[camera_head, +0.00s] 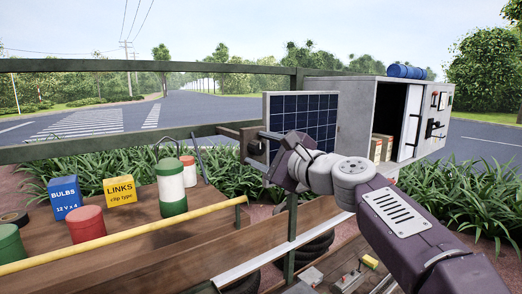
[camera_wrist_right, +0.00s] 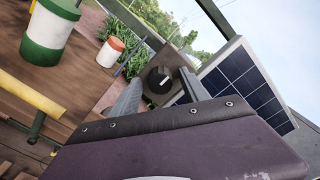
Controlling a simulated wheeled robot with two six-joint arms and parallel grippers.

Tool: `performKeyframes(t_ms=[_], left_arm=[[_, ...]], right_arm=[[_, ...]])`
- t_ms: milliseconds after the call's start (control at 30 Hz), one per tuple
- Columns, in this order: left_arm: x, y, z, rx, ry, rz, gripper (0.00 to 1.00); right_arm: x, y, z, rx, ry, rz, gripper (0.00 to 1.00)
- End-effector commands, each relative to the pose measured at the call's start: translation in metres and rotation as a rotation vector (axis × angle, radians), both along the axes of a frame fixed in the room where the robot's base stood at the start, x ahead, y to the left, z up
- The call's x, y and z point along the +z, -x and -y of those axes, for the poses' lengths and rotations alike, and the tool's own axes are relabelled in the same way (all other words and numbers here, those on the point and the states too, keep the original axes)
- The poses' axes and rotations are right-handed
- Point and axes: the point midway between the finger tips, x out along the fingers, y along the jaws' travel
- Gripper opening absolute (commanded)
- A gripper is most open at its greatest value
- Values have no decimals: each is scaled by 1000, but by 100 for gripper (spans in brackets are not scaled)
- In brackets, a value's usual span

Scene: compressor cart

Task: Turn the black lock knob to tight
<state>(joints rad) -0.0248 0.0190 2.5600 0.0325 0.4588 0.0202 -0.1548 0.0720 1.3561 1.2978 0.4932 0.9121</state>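The black lock knob (camera_wrist_right: 159,80) is round, with a pale mark on its face, and sits on a brown block (camera_wrist_right: 181,57) beside the solar panel. In the head view the knob (camera_head: 255,147) shows at the panel's left edge, partly hidden by my gripper. My right gripper (camera_head: 271,136) reaches in front of the panel towards the knob. In the right wrist view its two grey fingers (camera_wrist_right: 160,87) are spread, with the knob showing between them. I cannot tell whether they touch it. My left gripper is in neither view.
The solar panel (camera_head: 312,115) stands close behind my right gripper. A grey cabinet (camera_head: 356,94) with an open front stands right of it. A wooden shelf on the left holds a blue box (camera_head: 64,198), a yellow box (camera_head: 119,190) and several canisters. A yellow rail (camera_head: 130,236) runs along its front.

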Motion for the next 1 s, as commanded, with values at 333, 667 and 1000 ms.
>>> performKeyframes(t_ms=[333, 667, 1000], left_arm=[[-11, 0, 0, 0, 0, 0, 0], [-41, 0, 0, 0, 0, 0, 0], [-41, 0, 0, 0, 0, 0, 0]], right_arm=[[-3, 12, 9, -1, 1, 5, 53], [-3, 65, 49, -4, 0, 3, 53], [0, 74, 54, 0, 0, 0, 53]])
